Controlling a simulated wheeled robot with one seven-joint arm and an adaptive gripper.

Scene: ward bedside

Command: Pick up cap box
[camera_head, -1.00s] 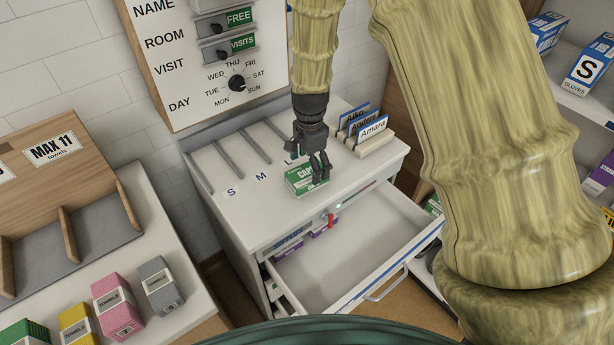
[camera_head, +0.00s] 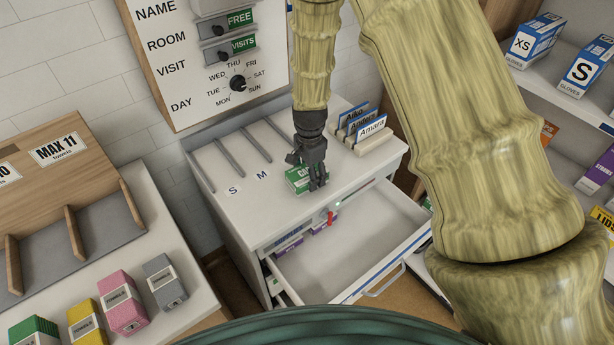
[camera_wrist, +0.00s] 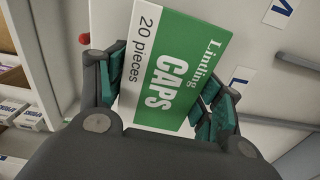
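The cap box (camera_head: 299,181), green and white, lies flat on the cabinet top (camera_head: 222,170) near its front edge. My gripper (camera_head: 309,174) is at the box, pointing down. In the head view my fingers hide the box's right part.
An open, mostly empty drawer (camera_head: 340,262) juts out below, with purple boxes (camera_head: 288,246) at its left. Name cards (camera_head: 364,128) stand in a holder behind right. Thin divider rails (camera_head: 228,150) lie on the top. A shelf with glove boxes (camera_head: 584,66) is at right.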

